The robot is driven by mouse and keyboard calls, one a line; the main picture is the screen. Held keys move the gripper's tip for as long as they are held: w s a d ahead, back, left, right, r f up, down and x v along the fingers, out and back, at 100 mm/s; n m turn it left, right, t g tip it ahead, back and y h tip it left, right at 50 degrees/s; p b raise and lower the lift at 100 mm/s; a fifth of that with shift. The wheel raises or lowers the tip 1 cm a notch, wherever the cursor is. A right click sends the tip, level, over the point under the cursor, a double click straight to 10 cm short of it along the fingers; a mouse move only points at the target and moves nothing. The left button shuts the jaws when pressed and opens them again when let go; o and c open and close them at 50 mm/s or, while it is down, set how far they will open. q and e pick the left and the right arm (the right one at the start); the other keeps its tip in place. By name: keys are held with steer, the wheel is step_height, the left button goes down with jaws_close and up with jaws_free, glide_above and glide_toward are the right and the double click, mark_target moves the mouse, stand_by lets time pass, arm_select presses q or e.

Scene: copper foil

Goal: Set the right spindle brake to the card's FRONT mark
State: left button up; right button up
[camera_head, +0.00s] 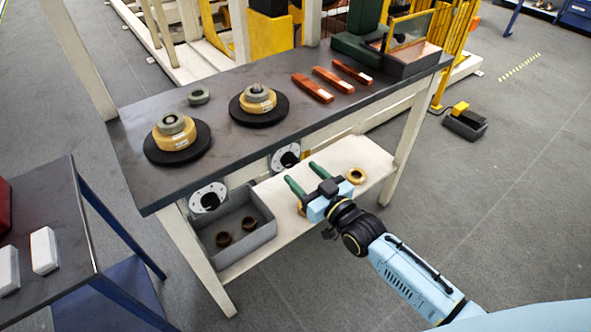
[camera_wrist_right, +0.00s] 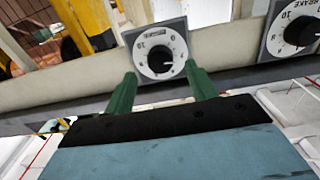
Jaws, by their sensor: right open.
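The right spindle brake (camera_head: 285,158) is a round white dial with a dark knob on the front of the dark bench. In the right wrist view one brake dial (camera_wrist_right: 160,52) lies between and just beyond the green fingertips of my right gripper (camera_wrist_right: 160,74). Its knob setting is too small to read surely. My right gripper (camera_head: 302,172) is open and empty, reaching towards the bench front. The left spindle brake (camera_head: 208,198) is on the same front; a second dial (camera_wrist_right: 302,27) shows at the wrist view's right edge. No card with a readable FRONT mark shows. My left gripper is out of view.
Two spindles with copper-coloured rolls (camera_head: 173,133) (camera_head: 258,98) stand on the bench. Several copper-red bars (camera_head: 312,88) lie to their right. Below, a shelf (camera_head: 345,157) holds a grey bin (camera_head: 262,230) with dark rings and a loose ring (camera_head: 356,175).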

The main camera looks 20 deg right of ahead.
mark_target(291, 164)
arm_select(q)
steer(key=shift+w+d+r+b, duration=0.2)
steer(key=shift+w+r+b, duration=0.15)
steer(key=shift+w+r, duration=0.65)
arm_select(e)
steer(key=shift+x, duration=2)
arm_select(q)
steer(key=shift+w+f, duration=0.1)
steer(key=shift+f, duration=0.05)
arm_select(e)
steer(key=shift+s, duration=0.1)
steer(key=shift+c, duration=0.3)
steer(key=c, duration=0.9)
steer(key=shift+m+p, duration=0.65)
steer(key=shift+m, duration=0.65)
steer(key=m, duration=0.2)
steer(key=shift+m+p, duration=0.3)
steer(key=shift+p, duration=0.05)
steer(key=m, duration=0.2)
steer(key=shift+m, duration=0.3)
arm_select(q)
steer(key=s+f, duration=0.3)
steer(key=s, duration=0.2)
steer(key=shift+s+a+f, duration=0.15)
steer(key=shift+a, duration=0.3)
arm_select(e)
steer(key=shift+m, duration=1.3)
